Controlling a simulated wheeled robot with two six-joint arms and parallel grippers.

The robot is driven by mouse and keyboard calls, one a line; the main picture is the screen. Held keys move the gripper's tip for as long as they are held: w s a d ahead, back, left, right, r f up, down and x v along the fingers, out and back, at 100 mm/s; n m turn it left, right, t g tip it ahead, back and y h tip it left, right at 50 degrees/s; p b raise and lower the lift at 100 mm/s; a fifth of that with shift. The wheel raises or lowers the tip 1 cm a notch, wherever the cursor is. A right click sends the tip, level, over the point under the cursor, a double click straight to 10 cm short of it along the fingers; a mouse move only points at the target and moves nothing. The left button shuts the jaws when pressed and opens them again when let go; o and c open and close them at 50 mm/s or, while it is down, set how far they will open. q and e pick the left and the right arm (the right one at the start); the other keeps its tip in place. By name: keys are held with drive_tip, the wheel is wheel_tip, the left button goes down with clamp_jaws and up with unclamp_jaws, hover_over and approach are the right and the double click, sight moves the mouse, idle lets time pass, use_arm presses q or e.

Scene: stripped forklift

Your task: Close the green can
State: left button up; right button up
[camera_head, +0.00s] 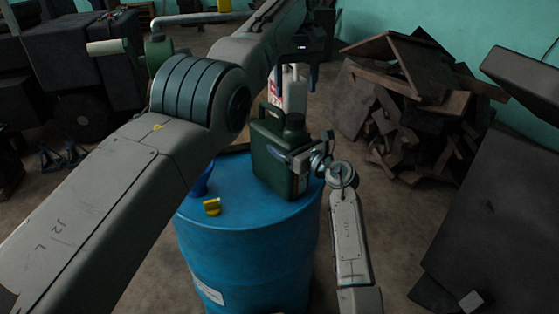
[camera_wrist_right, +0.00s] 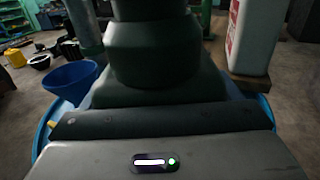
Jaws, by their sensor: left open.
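The green can (camera_head: 268,152) stands upright on the blue barrel (camera_head: 240,235). A dark round piece (camera_head: 295,121) sits at its top; in the right wrist view a dark green neck or cap (camera_wrist_right: 150,50) fills the middle. I cannot tell whether it is fully closed. My right gripper (camera_head: 290,158) is at the can's near right side and seems to touch it; its fingers are too hidden to tell open from shut. My left gripper (camera_head: 296,80) is open, above and behind the can, around or just in front of the top of a white bottle (camera_head: 295,97).
A blue funnel (camera_head: 202,183) and a small yellow piece (camera_head: 212,207) lie on the barrel's left side. The white bottle also shows in the wrist view (camera_wrist_right: 250,35). A pile of broken wood (camera_head: 420,110) is at the right. Dark machinery (camera_head: 70,65) stands at the left.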

sight(295, 116)
drive_tip(key=c, duration=0.5)
use_arm(q)
drive_tip(key=n, duration=1.3)
drive_tip(key=shift+n, duration=0.3)
drive_tip(key=shift+f, duration=4)
